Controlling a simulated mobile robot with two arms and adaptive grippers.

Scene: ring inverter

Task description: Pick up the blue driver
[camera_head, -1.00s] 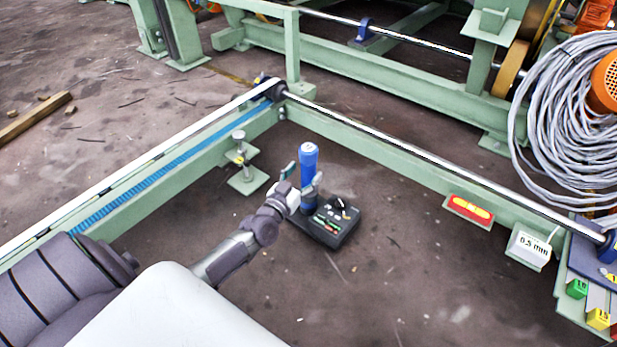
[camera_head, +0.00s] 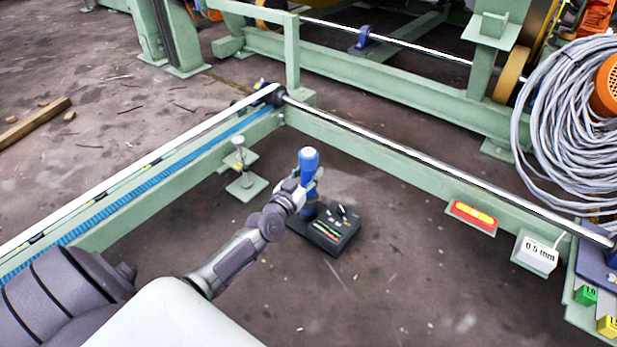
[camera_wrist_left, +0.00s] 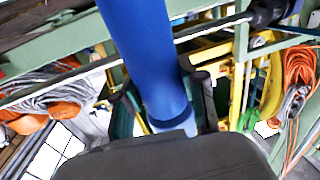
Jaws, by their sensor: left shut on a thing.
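The blue driver (camera_head: 308,161) stands upright at the dark tool holder (camera_head: 331,232) in the head view. My left gripper (camera_head: 310,188) is shut on the driver's blue body below its top. In the left wrist view the driver (camera_wrist_left: 143,50) runs from the top edge down between the fingers of my left gripper (camera_wrist_left: 165,108). The lower part of the driver is partly hidden by the gripper, so I cannot tell whether it still touches the holder. My right gripper is in neither view.
Green frame beams (camera_head: 400,160) with a shiny rod run behind and to the right of the holder. A small post on a green plate (camera_head: 245,187) stands to its left. A grey cable coil (camera_head: 575,120) hangs at the right. The floor in front is open.

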